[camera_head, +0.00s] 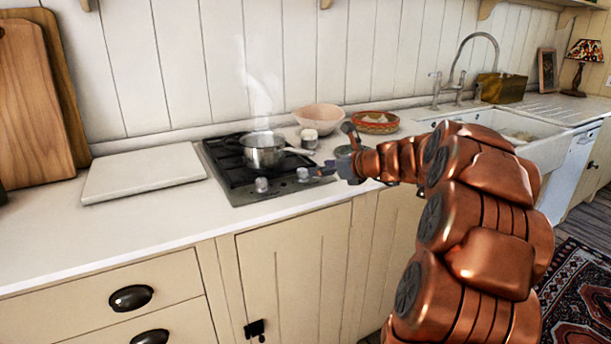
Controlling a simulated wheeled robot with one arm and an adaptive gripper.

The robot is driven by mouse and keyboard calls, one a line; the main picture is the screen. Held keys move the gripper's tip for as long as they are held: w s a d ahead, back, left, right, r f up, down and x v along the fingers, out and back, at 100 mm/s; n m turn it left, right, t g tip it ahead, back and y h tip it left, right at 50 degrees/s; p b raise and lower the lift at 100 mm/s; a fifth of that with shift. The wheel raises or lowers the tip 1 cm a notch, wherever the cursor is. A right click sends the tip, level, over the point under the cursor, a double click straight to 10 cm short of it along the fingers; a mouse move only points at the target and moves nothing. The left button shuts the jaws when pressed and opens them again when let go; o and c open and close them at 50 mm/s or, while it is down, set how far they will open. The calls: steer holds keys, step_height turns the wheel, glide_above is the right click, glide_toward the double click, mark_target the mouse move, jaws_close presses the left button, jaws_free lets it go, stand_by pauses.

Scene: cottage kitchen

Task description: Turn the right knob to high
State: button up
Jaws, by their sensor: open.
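The gas hob (238,178) is set in the white counter, with two pale knobs at its front. The right knob (302,174) is upright near the hob's right front corner. The left knob (262,185) stands to its left. My gripper (332,152) is open, just right of the right knob. One dark fingertip is close to the knob; I cannot tell if they touch. The other finger is raised further back. A steel saucepan (264,150) sits on the hob, steaming, its handle pointing right behind the right knob. The knob markings are too small to read.
A white board (142,174) lies left of the hob. A pink bowl (318,117), a small jar (309,139) and a patterned bowl (376,122) stand behind my gripper. The sink (540,150) is to the right. Wooden cutting boards (35,100) lean at far left.

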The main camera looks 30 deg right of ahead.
mark_target(304, 170)
steer(key=x, duration=0.7)
steer(key=shift+b, duration=0.35)
steer(key=shift+a, duration=0.1)
jaws_close()
